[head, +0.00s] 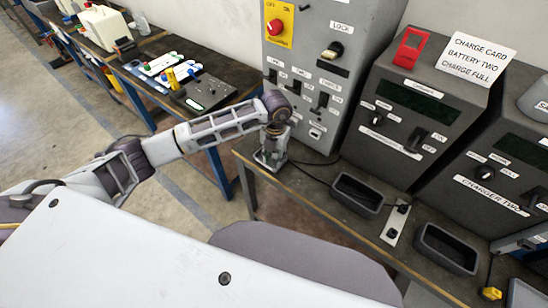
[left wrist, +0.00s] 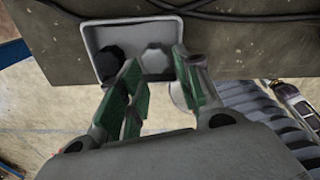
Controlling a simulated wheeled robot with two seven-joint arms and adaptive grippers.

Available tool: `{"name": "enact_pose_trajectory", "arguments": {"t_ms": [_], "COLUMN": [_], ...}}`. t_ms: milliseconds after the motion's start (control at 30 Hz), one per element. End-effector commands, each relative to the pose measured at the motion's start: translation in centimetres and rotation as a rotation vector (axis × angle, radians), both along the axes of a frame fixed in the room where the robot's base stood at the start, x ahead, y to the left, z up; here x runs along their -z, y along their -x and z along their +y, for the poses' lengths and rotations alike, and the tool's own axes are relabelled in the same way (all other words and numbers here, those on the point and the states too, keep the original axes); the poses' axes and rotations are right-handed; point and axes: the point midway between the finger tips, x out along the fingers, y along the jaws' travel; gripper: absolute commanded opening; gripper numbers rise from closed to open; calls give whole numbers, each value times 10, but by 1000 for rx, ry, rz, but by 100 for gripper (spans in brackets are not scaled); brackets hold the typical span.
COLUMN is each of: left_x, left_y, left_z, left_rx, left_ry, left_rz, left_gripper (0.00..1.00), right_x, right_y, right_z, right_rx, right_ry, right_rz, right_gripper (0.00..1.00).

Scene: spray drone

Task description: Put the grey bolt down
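The grey bolt (left wrist: 156,60), with a hexagonal head, is at the right side of a small grey tray (left wrist: 91,33) in the left wrist view. A black bolt (left wrist: 114,57) is beside it in the same tray. My left gripper (left wrist: 157,68) points down into the tray, its green-padded fingertips on either side of the grey bolt's head and seemingly touching it. The bolt's lower end is hidden. In the head view my left gripper (head: 272,148) is low over the tray (head: 262,162) at the bench's left corner; the bolts cannot be made out there. My right gripper is out of view.
Dark cables run behind the tray. Two empty dark bins (head: 357,193) and (head: 446,248) and a power strip (head: 396,226) lie along the bench. A grey switch cabinet (head: 318,70) and chargers (head: 415,115) stand behind. A second bench (head: 170,75) is at the left.

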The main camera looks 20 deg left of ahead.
Motion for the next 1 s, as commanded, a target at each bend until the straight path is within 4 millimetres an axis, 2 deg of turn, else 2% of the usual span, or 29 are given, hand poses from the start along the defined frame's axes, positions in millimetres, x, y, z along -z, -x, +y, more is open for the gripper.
{"name": "enact_pose_trajectory", "arguments": {"t_ms": [267, 633, 800, 1000], "left_x": [-36, -90, -105, -112], "left_y": [-2, -4, -4, -3], "left_z": [0, -1, -1, -2], "left_rx": [1, 0, 0, 1], "left_ry": [0, 0, -1, 0], "left_rz": [-3, -3, -1, 0], "left_gripper": [34, 34, 34, 34], "right_x": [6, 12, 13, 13], "right_y": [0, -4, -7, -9], "right_z": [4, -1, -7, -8], "right_rx": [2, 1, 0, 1], "right_ry": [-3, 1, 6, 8], "right_rz": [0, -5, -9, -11], "right_gripper": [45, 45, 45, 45]}}
